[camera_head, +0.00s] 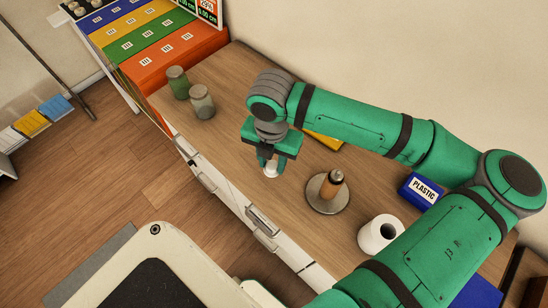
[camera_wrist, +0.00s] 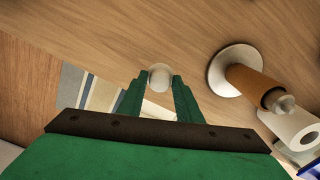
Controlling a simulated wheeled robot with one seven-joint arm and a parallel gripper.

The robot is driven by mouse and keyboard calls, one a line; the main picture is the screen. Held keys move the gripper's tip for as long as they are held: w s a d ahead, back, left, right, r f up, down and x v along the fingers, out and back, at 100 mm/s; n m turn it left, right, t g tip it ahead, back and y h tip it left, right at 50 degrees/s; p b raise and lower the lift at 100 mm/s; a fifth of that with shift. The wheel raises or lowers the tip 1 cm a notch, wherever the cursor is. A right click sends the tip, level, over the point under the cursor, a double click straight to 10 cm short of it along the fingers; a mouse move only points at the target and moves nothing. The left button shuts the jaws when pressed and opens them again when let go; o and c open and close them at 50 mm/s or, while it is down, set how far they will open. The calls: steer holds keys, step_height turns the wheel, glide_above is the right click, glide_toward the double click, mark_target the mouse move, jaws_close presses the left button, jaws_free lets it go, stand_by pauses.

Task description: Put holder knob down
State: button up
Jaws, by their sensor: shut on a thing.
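My gripper (camera_head: 268,164) is shut on a small pale, rounded knob (camera_head: 271,171) above the wooden counter, left of the holder. In the wrist view the knob (camera_wrist: 160,76) sits between the two green fingertips (camera_wrist: 159,82). I cannot tell whether it touches the counter. The holder (camera_head: 325,195) has a round metal base with an upright brown tube on it. In the wrist view the holder (camera_wrist: 240,70) is to the right of my gripper, with a pale post end showing at the tube's top.
A white roll (camera_head: 379,234) stands right of the holder, near a blue box marked PLASTIC (camera_head: 422,190). Two jars (camera_head: 201,102) stand at the counter's left part. A yellow item (camera_head: 324,140) lies partly behind my arm. Counter between jars and gripper is clear.

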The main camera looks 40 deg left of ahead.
mark_target(273, 166)
steer(key=shift+w+a+f, duration=0.25)
steer(key=shift+w+f, duration=0.05)
steer(key=shift+f, duration=0.25)
steer(key=shift+w+a+f, duration=0.25)
steer(key=shift+w+f, duration=0.05)
steer(key=shift+f, duration=0.2)
step_height(273, 166, down, 2)
steer(key=shift+w+f, duration=0.15)
steer(key=shift+a+f, duration=0.1)
steer(key=shift+f, duration=0.3)
steer(key=shift+f, duration=0.2)
steer(key=o, duration=1)
step_height(273, 166, up, 12)
steer(key=shift+r, duration=0.25)
